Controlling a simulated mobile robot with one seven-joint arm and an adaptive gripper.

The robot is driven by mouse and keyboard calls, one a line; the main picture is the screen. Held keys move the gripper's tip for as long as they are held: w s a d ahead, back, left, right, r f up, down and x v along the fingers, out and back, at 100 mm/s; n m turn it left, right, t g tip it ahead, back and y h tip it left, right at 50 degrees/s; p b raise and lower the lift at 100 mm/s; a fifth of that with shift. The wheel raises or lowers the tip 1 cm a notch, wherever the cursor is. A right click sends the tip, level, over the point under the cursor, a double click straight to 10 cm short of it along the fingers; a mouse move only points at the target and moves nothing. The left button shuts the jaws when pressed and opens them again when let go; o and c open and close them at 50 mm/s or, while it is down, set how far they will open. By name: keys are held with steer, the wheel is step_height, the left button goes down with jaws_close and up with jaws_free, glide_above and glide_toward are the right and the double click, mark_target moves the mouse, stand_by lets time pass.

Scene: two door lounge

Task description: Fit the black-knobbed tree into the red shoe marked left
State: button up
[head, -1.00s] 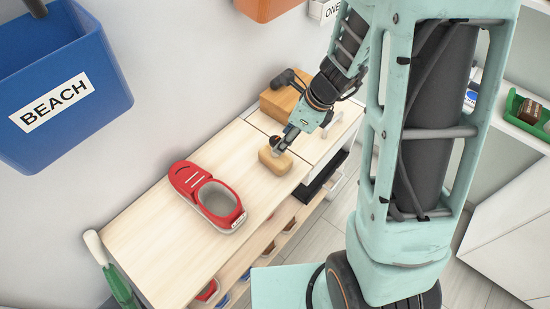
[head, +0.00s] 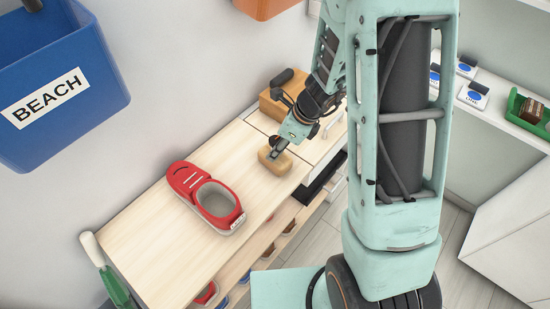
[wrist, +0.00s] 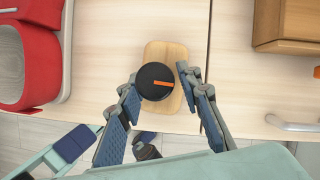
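The red shoe (head: 190,180) lies on the light wood bench top with its grey opening facing up. A small white label is on its heel, too small to read. Part of it shows at the left of the wrist view (wrist: 58,60). The tree is a pale wooden block (head: 283,163) right of the shoe, near the bench's front edge; it also shows in the wrist view (wrist: 172,52). Its round black knob (wrist: 155,76) has an orange mark. My gripper (wrist: 160,84) is open, with a finger on each side of the knob; contact cannot be told.
A brown wooden box (head: 272,106) with a dark handle stands behind the block. A blue BEACH bin (head: 60,115) hangs on the wall at left. A white-topped green object (head: 108,275) stands by the bench's left end. Bench left of the shoe is clear.

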jaws_close()
steer(key=shift+r, duration=0.1)
